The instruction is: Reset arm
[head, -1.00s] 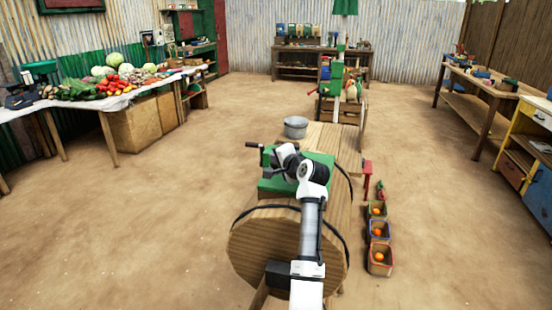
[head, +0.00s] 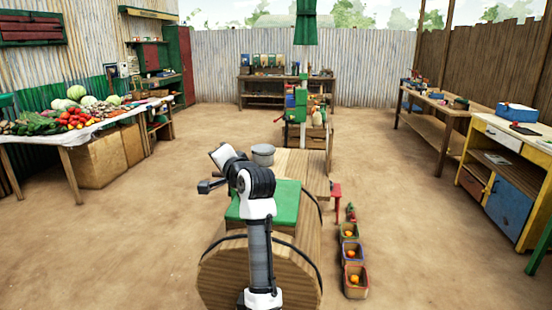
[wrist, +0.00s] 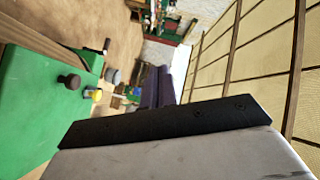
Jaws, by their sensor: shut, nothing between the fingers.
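My gripper shows in the wrist view (wrist: 157,88), its dark fingers together with nothing seen between them. In the head view my arm rises in front of the wooden barrel (head: 225,275) and bends over the green pad (head: 289,205). Its white end points up and left, near a grey bucket (head: 263,149); the fingertips are not clear there.
A produce table (head: 105,123) stands left, workbenches (head: 455,110) and a yellow-blue cabinet (head: 505,200) right. Small crates with oranges (head: 355,292) line the ground right of the barrel. A rear bench (head: 285,97) stands by the metal wall. Bare ground lies on both sides.

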